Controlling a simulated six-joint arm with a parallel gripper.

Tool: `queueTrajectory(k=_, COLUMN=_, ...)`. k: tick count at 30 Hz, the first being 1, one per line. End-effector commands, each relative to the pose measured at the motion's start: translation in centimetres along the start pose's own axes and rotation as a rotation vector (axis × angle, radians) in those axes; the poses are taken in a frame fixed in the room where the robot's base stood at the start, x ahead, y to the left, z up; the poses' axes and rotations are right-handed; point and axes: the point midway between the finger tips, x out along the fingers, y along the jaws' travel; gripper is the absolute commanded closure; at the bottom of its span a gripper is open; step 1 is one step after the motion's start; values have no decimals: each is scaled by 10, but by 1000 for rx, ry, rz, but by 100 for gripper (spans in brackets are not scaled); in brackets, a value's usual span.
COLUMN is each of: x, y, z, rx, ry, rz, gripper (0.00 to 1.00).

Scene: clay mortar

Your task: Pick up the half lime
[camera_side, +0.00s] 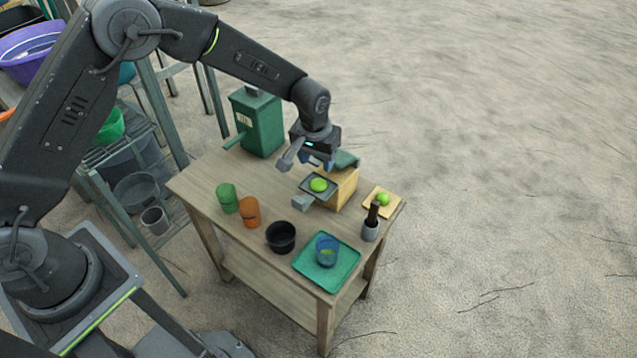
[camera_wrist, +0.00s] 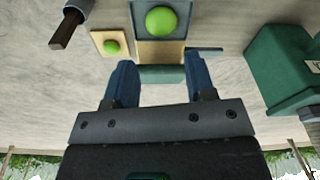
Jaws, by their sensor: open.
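Two round green limes show, and I cannot tell from their shape which is a half. One lime (camera_side: 318,185) lies on a small dark plate (camera_side: 333,193) over a wooden box (camera_side: 344,190); in the wrist view this lime (camera_wrist: 160,20) is at the top middle. The other lime (camera_side: 382,199) lies on a small wooden board (camera_side: 372,193) at the table's right; it also shows in the wrist view (camera_wrist: 111,46). My gripper (camera_side: 310,163) is open and empty, above and behind the plate. Its blue fingers (camera_wrist: 161,80) stand apart, touching neither lime.
A mortar with a dark pestle (camera_side: 370,230) stands beside the board. A green machine (camera_side: 259,122) stands behind. Green (camera_side: 227,197) and orange (camera_side: 249,211) cups, a black bowl (camera_side: 281,237) and a green tray (camera_side: 305,268) holding a blue glass (camera_side: 327,250) stand in front.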

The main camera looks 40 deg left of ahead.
Motion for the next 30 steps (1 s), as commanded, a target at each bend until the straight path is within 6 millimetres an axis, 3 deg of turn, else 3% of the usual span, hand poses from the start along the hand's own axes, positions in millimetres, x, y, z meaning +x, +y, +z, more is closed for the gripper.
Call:
queueTrajectory(k=3, x=20, y=0, z=0, rx=0, ry=-2, rz=-1, gripper=50)
queueTrajectory(k=11, x=38, y=-1, z=0, rx=0, ry=0, rz=0, gripper=50)
queueTrajectory(k=20, x=79, y=-2, z=0, rx=0, ry=-1, rz=0, gripper=50)
queueTrajectory(k=30, x=83, y=-2, z=0, rx=0, ry=1, rz=1, gripper=53)
